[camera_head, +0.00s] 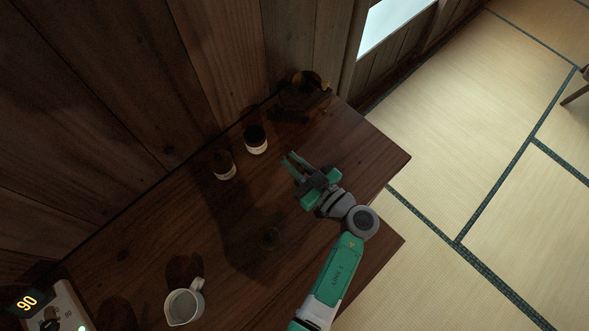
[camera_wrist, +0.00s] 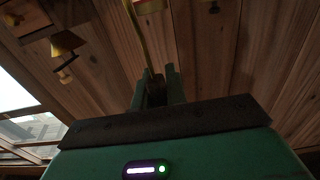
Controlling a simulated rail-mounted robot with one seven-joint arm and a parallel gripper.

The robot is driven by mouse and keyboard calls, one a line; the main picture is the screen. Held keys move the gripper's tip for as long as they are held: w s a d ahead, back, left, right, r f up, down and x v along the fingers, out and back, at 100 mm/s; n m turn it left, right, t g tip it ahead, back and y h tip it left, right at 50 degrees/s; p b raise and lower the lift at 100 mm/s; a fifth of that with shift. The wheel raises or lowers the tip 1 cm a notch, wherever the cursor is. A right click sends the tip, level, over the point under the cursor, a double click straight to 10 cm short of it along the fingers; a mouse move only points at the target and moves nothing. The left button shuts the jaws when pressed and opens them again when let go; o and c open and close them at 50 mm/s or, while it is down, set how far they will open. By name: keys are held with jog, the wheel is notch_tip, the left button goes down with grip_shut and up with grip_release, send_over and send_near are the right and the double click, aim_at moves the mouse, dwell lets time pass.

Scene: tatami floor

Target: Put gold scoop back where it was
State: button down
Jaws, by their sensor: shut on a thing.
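In the wrist view, my gripper (camera_wrist: 158,86) is shut on the thin gold handle of the gold scoop (camera_wrist: 139,38). The handle runs up from between the fingers to the top edge, and its far end is not clear. In the head view, my gripper (camera_head: 288,163) is over the wooden table (camera_head: 345,150), right of two dark-lidded jars. The scoop is too dark to make out there. A dark stand with gold parts (camera_head: 308,82) is at the table's back corner, beyond the gripper. Yellow-gold pieces (camera_wrist: 65,44) also show at the upper left of the wrist view.
The two jars (camera_head: 256,140) (camera_head: 224,166) stand near the wall. The table's right side is clear.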

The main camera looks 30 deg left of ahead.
jog(key=shift+f+b, duration=0.85)
jog(key=shift+f, duration=0.85)
jog(key=shift+f, duration=0.15)
jog(key=c, duration=1.4)
grip_release()
jog(key=shift+s+d+r, duration=0.1)
jog(key=shift+d+r, duration=0.1)
jog(key=shift+d, duration=0.05)
jog(key=p+v, duration=0.2)
jog(key=v, duration=0.9)
jog(key=shift+d, duration=0.3)
